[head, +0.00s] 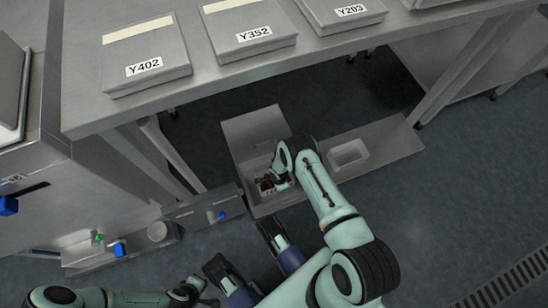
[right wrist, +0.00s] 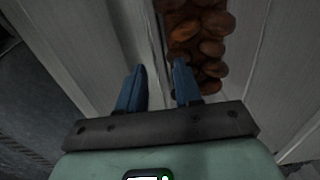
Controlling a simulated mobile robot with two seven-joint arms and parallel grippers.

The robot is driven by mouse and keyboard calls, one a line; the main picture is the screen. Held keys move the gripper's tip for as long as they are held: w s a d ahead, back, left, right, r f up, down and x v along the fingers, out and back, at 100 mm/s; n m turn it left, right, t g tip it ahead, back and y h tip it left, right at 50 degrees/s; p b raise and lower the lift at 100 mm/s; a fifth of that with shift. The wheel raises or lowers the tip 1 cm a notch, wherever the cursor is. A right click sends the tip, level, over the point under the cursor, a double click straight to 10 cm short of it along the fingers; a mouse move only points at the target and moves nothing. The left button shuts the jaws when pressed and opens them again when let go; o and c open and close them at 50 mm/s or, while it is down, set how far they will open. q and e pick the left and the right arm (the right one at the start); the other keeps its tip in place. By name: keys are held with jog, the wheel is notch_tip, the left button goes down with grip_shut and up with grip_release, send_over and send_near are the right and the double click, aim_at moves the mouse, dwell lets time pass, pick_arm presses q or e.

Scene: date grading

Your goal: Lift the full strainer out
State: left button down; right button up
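Brown dates (head: 266,184) lie in a small container inside the grey open basin (head: 255,204) at the middle of the head view. I take this container to be the strainer; most of it is hidden by my right gripper (head: 277,180). In the right wrist view the dates (right wrist: 205,45) fill a narrow space beside a thin upright metal wall. My right gripper (right wrist: 158,88) has its two blue fingers apart, one on each side of that wall, with a gap visible between them. My left gripper (head: 206,298) is low at the bottom left, away from the basin, its fingers unclear.
A raised grey lid or panel (head: 253,128) stands behind the basin. A white tray (head: 348,153) sits on the ledge to its right. A steel table with labelled boxes (head: 250,35) overhangs at the back.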

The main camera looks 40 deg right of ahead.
grip_shut()
jog(key=shift+r, duration=0.1)
dwell(1.3)
